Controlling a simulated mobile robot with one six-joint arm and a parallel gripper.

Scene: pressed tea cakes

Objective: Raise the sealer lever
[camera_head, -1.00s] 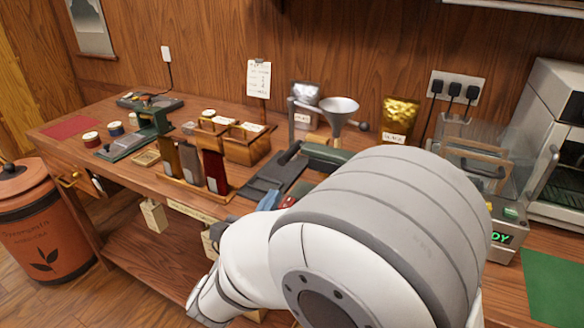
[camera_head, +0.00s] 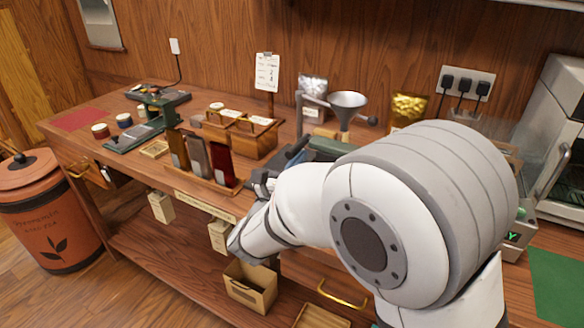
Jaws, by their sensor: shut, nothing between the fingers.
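My gripper (camera_head: 263,183) shows as a small dark grey part at the bench's front edge, left of and nearer than the sealer. It is shut and empty. Its fingertips are hard to make out, and I cannot tell whether they touch the lever.
Pouches stand in a wooden rack (camera_head: 202,180) left of my gripper. A wooden caddy (camera_head: 240,135), a steel funnel (camera_head: 347,102) and a gold pouch (camera_head: 409,107) stand behind. A small open box (camera_head: 250,287) sits below the bench. An orange bin (camera_head: 50,220) stands at left.

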